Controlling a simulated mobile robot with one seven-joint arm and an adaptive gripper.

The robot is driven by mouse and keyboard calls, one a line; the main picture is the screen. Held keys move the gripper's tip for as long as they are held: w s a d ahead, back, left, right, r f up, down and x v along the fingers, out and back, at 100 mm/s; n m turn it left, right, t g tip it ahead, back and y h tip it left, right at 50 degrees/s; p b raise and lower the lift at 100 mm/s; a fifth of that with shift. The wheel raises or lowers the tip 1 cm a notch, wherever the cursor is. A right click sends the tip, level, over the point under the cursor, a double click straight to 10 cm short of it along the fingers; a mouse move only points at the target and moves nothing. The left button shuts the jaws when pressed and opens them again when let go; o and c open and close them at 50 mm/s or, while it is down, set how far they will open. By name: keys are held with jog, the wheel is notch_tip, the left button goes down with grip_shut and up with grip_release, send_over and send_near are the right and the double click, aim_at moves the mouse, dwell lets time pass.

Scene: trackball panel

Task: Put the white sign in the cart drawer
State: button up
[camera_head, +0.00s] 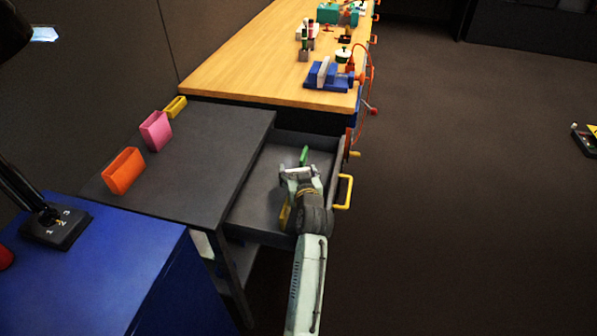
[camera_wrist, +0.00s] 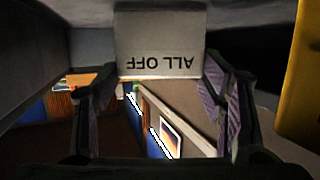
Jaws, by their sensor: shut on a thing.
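The white sign (camera_wrist: 160,42), lettered "ALL OFF" and upside down in the wrist view, sits between the two fingertips of my gripper (camera_wrist: 161,72). My gripper is shut on its side edges. In the head view my gripper (camera_head: 299,172) is over the open cart drawer (camera_head: 262,190), near its middle. The sign is small there and hard to part from the pale gripper. I cannot tell whether it touches the drawer floor. The drawer is pulled out to the right of the dark grey cart (camera_head: 205,150), with a yellow handle (camera_head: 345,191) on its front.
A green object (camera_head: 304,155) lies in the drawer just beyond my gripper. A yellow object (camera_head: 284,214) is partly hidden beside my arm. Orange (camera_head: 123,171), pink (camera_head: 156,131) and yellow (camera_head: 176,107) holders line the cart top. A wooden workbench (camera_head: 240,75) stands behind. Open floor lies right.

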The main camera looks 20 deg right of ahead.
jog(key=shift+f, duration=0.2)
jog(key=o, duration=0.9)
jog(key=shift+o, duration=0.2)
jog(key=shift+r, duration=0.2)
jog(key=b+v, duration=0.2)
jog(key=v, duration=0.5)
jog(key=shift+f, duration=0.1)
jog(key=shift+s+a, duration=0.1)
jog(key=shift+s, duration=0.1)
jog(key=shift+r, duration=0.25)
